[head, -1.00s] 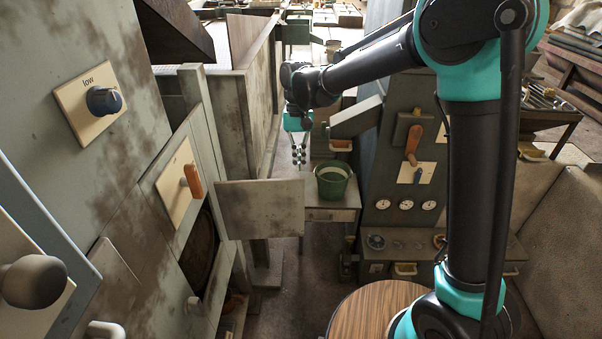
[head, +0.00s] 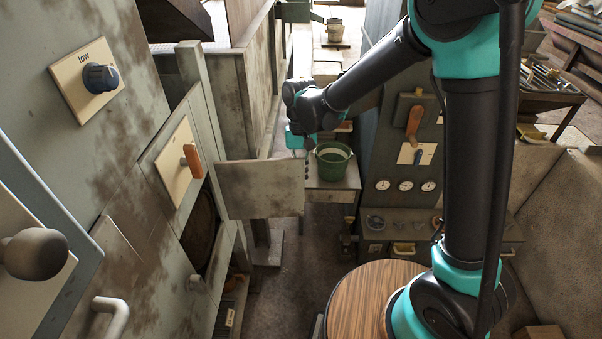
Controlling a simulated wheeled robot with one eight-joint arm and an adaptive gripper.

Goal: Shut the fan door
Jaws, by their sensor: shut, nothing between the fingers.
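The fan door appears to be the flat grey, stained panel (head: 262,189) that stands open, jutting right from the grey cabinet on the left. A dark round opening (head: 200,238) shows in the cabinet beside its hinge side. My gripper (head: 306,172) is shut and empty, at the free right edge of the panel. Its fingers are small and partly hidden there, seemingly by the panel. I cannot tell whether they touch it.
A green bucket (head: 333,160) stands on a small table right of the gripper. A round wooden top (head: 372,300) is at the front. Floor shows below the panel.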

